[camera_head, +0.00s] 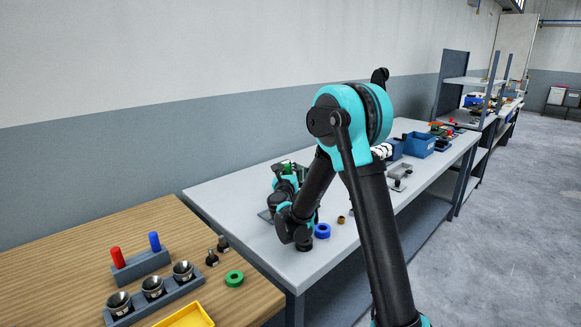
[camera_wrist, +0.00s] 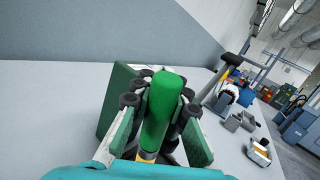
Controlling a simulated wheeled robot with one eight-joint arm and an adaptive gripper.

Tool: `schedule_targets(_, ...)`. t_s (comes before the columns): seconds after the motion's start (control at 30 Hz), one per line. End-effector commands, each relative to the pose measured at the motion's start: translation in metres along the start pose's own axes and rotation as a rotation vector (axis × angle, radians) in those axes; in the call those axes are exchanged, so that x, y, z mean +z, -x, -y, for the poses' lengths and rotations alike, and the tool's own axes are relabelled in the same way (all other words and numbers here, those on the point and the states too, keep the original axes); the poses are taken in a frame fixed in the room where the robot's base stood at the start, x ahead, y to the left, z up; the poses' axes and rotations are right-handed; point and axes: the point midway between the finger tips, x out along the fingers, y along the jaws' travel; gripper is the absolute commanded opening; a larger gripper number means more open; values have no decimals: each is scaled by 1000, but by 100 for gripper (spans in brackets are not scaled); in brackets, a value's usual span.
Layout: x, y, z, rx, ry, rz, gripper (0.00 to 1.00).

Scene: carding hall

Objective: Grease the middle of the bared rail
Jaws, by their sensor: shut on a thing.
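My gripper (camera_wrist: 160,105) is shut on an upright green cylinder (camera_wrist: 163,98) with a yellow-orange part at its lower end. A darker green plate (camera_wrist: 118,90) shows behind the left finger; I cannot tell whether it touches the cylinder. In the head view my gripper (camera_head: 287,172) is over the grey bench (camera_head: 225,201), mostly hidden by my arm, and only a bit of green shows between its fingers. I cannot make out a bared rail for certain. Grey fixture parts (camera_wrist: 240,121) stand to the right in the wrist view, apart from the gripper.
A blue ring (camera_head: 322,230) and a small brown ring (camera_head: 341,219) lie on the bench by my arm. Blue bins (camera_head: 420,145) stand farther along. The wooden bench (camera_head: 70,250) holds a cup rack, red and blue pegs, a green ring (camera_head: 235,278) and a yellow tray (camera_head: 188,317).

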Motion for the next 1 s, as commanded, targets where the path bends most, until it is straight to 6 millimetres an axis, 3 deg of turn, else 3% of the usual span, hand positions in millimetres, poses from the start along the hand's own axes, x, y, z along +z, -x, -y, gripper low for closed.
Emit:
schedule_targets(0.03, -39, 11, -5, 14, -188, -125, 0)
schedule_targets(0.37, -40, 14, -8, 14, -189, -126, 0)
schedule_targets(0.7, -35, 34, -24, 16, -191, -126, 0)
schedule_targets(1.0, -31, 42, -27, 8, -187, -124, 0)
